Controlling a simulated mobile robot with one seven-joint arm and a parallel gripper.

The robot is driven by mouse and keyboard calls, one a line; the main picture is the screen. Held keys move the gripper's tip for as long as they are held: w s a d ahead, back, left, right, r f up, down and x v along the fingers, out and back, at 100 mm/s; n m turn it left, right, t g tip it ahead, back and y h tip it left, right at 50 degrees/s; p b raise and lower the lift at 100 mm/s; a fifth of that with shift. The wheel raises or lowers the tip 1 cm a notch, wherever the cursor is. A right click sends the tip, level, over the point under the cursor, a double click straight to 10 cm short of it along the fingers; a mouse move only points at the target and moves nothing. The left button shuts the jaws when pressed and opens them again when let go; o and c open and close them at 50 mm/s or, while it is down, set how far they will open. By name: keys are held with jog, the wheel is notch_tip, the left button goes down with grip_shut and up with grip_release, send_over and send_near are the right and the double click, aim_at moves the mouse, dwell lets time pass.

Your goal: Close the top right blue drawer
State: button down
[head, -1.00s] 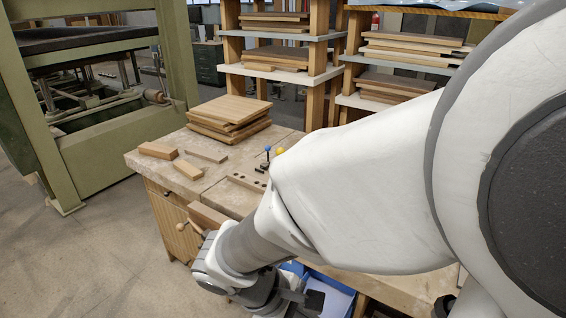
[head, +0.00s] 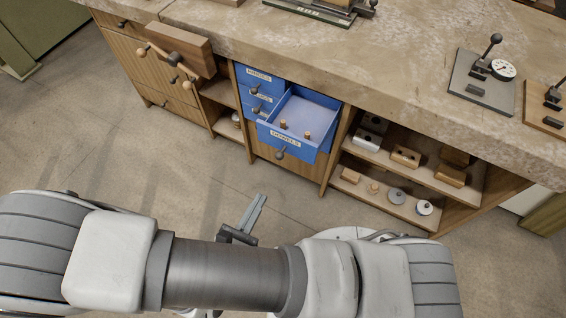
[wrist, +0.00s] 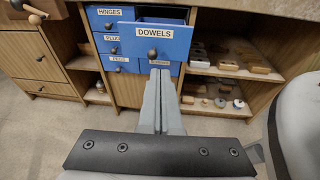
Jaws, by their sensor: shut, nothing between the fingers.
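The top right blue drawer (head: 293,138), labelled DOWELS, is pulled well out of the blue drawer unit (head: 244,92) under the workbench. In the wrist view the drawer front (wrist: 175,42) faces me, upper middle. My gripper (head: 261,199) is shut and empty, in front of the drawer and apart from it in the head view. In the wrist view my fingertips (wrist: 160,73) appear just below the drawer front, hiding part of the drawers behind.
Other blue drawers, labelled HINGES (wrist: 110,12) and PLUGS, are shut to the left. A wooden vise (head: 185,52) with handles juts out further left. Open shelves (head: 400,170) with small blocks and tools are at right. The floor before the bench is clear.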

aim_at(303, 127)
jog(key=shift+n+t+y, duration=0.3)
jog(key=shift+n+y, duration=0.5)
jog(key=shift+n, duration=0.1)
jog(key=b+x, duration=0.1)
jog(key=x, duration=0.3)
jog(key=f+b+x, duration=0.1)
jog(key=x, duration=0.4)
jog(key=f+b+x, duration=0.1)
jog(key=x, duration=0.3)
jog(key=shift+f, duration=0.3)
jog(key=w+d, duration=0.2)
jog(key=w, duration=0.3)
jog(key=w+d+p, duration=0.1)
jog(key=w+d, duration=0.1)
jog(key=w, duration=0.3)
jog(key=w+d+p, duration=0.1)
jog(key=w+d, duration=0.2)
jog(key=w, duration=0.3)
jog(key=shift+w+d+r, duration=0.1)
jog(key=shift+w, duration=0.15)
jog(key=shift+w, duration=0.1)
